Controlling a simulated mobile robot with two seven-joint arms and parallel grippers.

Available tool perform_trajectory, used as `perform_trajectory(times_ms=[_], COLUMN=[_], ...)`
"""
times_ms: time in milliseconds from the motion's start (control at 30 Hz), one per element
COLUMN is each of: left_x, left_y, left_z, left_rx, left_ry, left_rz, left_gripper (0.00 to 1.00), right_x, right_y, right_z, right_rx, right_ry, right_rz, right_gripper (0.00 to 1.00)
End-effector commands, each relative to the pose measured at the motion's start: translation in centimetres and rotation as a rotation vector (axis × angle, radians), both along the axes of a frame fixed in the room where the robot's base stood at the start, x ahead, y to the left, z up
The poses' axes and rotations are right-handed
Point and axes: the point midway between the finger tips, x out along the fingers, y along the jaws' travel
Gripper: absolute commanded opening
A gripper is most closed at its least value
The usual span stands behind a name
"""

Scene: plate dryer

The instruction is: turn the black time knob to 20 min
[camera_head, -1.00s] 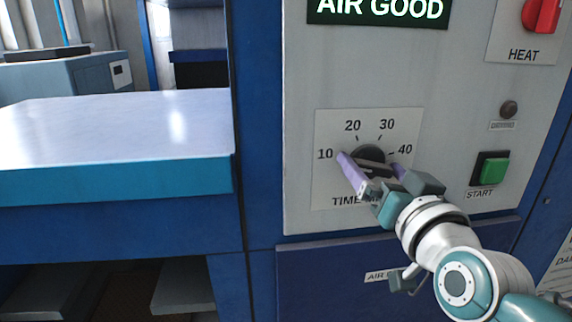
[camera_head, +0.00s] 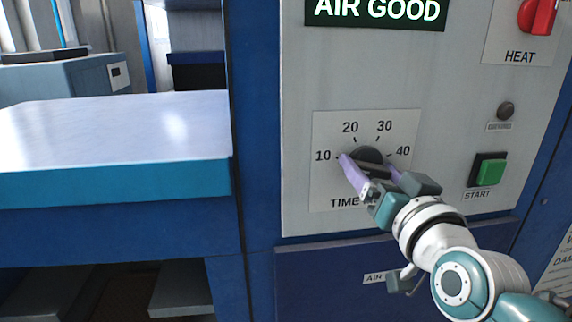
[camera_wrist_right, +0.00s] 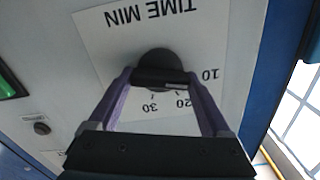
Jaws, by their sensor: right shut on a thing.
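The black time knob (camera_head: 369,154) sits on a white dial plate (camera_head: 328,185) marked 10, 20, 30 and 40, lettered TIME MIN. My right gripper (camera_head: 368,167) is shut on the knob's raised bar, one purple finger at each end. In the right wrist view the knob (camera_wrist_right: 157,62) appears upside down between the fingers of the gripper (camera_wrist_right: 157,79). A pale mark on the bar lies at its end towards the 10. The fingers partly hide the bar and the lettering. My left gripper is out of view.
The grey panel also holds an AIR GOOD display (camera_head: 376,10), a red HEAT knob (camera_head: 539,16), a small dark button (camera_head: 505,110) and a green START button (camera_head: 490,172). A blue cabinet surrounds it. A pale-topped counter (camera_head: 110,130) stands at left.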

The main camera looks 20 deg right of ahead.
Motion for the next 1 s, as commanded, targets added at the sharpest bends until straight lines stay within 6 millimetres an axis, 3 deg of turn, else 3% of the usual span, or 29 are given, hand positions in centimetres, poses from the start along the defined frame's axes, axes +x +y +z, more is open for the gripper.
perform_trajectory(times_ms=[367,1000], left_x=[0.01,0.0], left_y=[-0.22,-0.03], left_z=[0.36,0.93], left_rx=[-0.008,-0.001], left_ry=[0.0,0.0], left_rz=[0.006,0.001], left_gripper=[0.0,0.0], right_x=[0.0,-0.03], right_y=[-0.01,-0.12], right_z=[0.07,-0.08], right_rx=[0.105,0.625], right_ry=[-0.025,-0.15], right_rz=[0.0,0.001], right_gripper=[0.27,0.27])
